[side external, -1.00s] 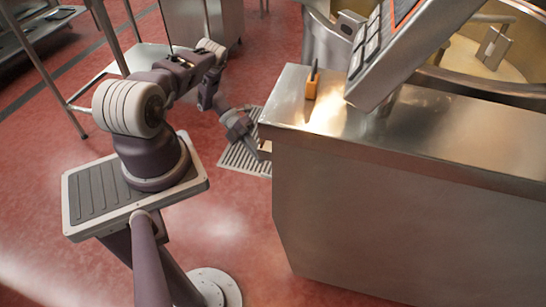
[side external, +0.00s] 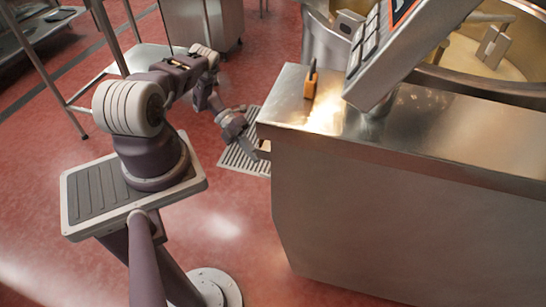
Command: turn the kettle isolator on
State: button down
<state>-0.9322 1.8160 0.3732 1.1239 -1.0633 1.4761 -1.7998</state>
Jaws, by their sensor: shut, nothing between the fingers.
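The kettle isolator cannot be made out for certain. The steel console (side external: 400,215) stands right of my arm, and its left end face is turned away from this camera. My gripper (side external: 262,150) is low at the console's left edge, below the top surface. Its fingers look shut and empty, but they are small and partly lost against the console edge. I cannot tell whether they touch the console. The mixing kettle (side external: 476,62), a round steel vessel with a pale inside, is behind the console at the upper right.
An orange block with a dark upright piece (side external: 311,82) stands on the console top near its left end. A tilted control panel (side external: 385,45) rises over the console. A floor drain grate (side external: 240,160) lies beneath my gripper. A steel table is at the upper left.

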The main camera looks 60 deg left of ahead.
jog(key=v, duration=0.6)
dwell(1.8)
notch_tip(320, 180, up, 7)
jog(key=w+m, duration=0.2)
jog(key=m, duration=1.9)
jog(key=x, duration=0.9)
jog(key=shift+s, duration=0.25)
jog(key=shift+f, duration=0.1)
jog(key=s+a+r, duration=0.1)
jog(key=s+a, duration=0.3)
jog(key=a, duration=0.3)
jog(key=shift+a+r, duration=0.2)
jog(key=shift+r, duration=0.15)
